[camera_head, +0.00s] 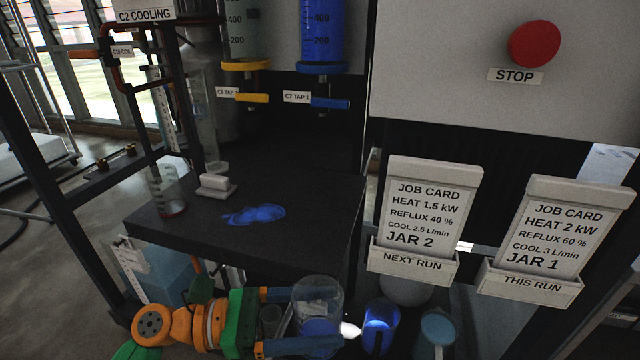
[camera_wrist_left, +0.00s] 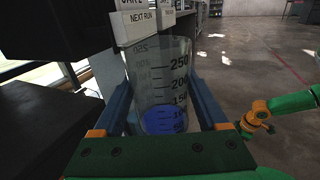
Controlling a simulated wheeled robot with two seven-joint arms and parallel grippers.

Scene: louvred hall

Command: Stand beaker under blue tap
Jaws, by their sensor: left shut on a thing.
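My left gripper (camera_head: 338,319) is shut on a clear beaker (camera_head: 318,292), one finger on each side. The beaker is about upright, in front of the dark bench and below its top. It also shows in the left wrist view (camera_wrist_left: 162,82), with graduation marks and blue liquid at its bottom. The blue tap (camera_head: 330,103) is under the blue cylinder (camera_head: 322,30), labelled C7, above the bench's back. The beaker is well apart from the tap. My right gripper's fingers are not visible; links of that arm show in the wrist view.
A blue puddle (camera_head: 262,214) lies on the dark bench top (camera_head: 300,185). A glass vessel (camera_head: 170,193) and a white block (camera_head: 215,187) stand at its left. A yellow tap (camera_head: 252,97) is left of the blue one. Job card holders (camera_head: 412,262) stand at the right.

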